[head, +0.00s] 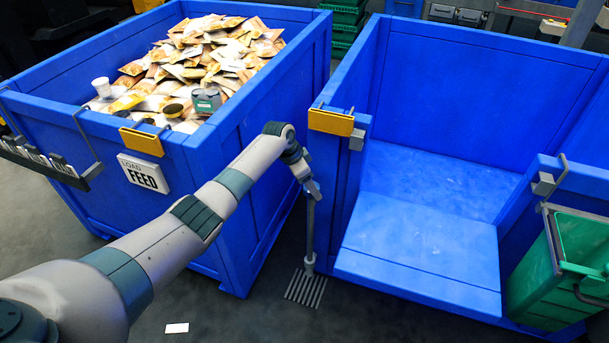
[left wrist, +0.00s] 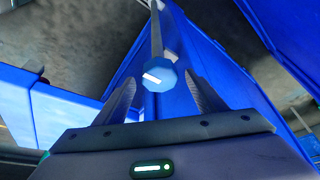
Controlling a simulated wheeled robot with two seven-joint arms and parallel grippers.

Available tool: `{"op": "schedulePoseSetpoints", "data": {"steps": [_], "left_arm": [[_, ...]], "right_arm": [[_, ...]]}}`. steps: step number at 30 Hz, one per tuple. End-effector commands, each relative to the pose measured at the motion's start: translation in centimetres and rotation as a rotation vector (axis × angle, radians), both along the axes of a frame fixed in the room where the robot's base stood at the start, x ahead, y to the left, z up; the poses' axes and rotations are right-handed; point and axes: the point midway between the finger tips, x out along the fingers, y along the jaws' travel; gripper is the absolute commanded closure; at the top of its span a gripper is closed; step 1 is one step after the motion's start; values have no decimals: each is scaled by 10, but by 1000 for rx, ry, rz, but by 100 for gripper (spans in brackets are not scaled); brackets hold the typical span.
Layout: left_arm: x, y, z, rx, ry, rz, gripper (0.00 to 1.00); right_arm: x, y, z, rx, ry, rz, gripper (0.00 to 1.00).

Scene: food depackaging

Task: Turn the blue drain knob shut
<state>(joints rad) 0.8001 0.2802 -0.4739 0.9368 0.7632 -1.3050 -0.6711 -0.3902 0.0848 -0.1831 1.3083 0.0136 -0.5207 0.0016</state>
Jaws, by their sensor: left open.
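The blue drain knob (left wrist: 159,82) is a faceted disc with a white bar mark, seen face-on in the left wrist view. It sits on a grey vertical pipe (left wrist: 157,40). My left gripper (left wrist: 162,98) is open, with one finger on each side of the knob in the picture. I cannot tell whether either finger touches it. In the head view my left gripper (head: 312,190) is at the top of the pipe (head: 310,230), between the two blue bins, and I cannot make out the knob there. My right gripper is not in view.
A blue bin (head: 258,165) full of food packets stands left of the pipe. An open-fronted, empty blue bin (head: 420,240) stands to its right. A floor grate (head: 305,288) lies at the pipe's foot. A green bin (head: 545,275) hangs at the far right. The gap between the bins is narrow.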

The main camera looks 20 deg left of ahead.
Motion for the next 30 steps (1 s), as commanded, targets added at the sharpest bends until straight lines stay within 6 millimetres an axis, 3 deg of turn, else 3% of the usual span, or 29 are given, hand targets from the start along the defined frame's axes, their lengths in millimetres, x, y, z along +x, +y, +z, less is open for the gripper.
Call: {"op": "schedulePoseSetpoints", "data": {"steps": [11,30], "left_arm": [[-8,10,29,1,-2,0,36],[-38,44,141,1,-3,1,36]], "right_arm": [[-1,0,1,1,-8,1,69],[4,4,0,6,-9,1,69]]}}
